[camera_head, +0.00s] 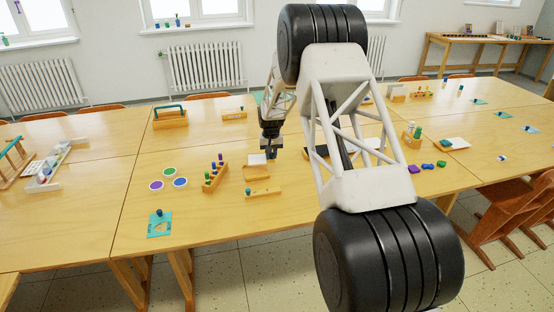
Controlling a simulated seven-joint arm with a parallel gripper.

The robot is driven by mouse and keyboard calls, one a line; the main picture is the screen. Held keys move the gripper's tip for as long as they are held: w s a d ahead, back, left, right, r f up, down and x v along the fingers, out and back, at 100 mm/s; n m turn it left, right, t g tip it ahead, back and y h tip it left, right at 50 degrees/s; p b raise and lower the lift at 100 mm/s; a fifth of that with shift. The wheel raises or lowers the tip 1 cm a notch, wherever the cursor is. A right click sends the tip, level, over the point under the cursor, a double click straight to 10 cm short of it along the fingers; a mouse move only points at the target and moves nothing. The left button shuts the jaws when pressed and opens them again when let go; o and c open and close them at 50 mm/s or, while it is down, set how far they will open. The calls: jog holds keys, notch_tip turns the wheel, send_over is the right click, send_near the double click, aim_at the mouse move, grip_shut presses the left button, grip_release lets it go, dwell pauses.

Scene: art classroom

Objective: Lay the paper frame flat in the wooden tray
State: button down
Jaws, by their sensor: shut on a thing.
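My gripper (270,154) points down over the middle table. It is shut, and a small white piece (257,159), which looks like the paper frame, shows at its left side. The grip itself is too small to see clearly. A shallow wooden tray (257,173) lies on the table just below and in front of the white piece. The white piece appears over or behind the tray's far edge; I cannot tell whether it touches the tray. My own arm hides the table to the right of the gripper.
A wooden block with coloured pegs (214,175) stands left of the tray, and a low wooden rack (263,193) lies in front. Three round paint pots (168,171) and a teal card (159,225) are further left. The table (205,225) is bare near its front edge.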

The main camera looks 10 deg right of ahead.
aim_at(269, 170)
jog(key=shift+w+a+r+n, duration=0.15)
jog(key=shift+w+a+n, duration=0.3)
jog(key=shift+w+n, duration=0.35)
jog(key=shift+f, duration=3.05)
jog(key=shift+f, duration=0.35)
dwell(1.1)
jog(key=c, duration=0.9)
grip_release()
jog(key=shift+o, duration=0.3)
jog(key=shift+o, duration=0.8)
jog(key=shift+r, duration=0.2)
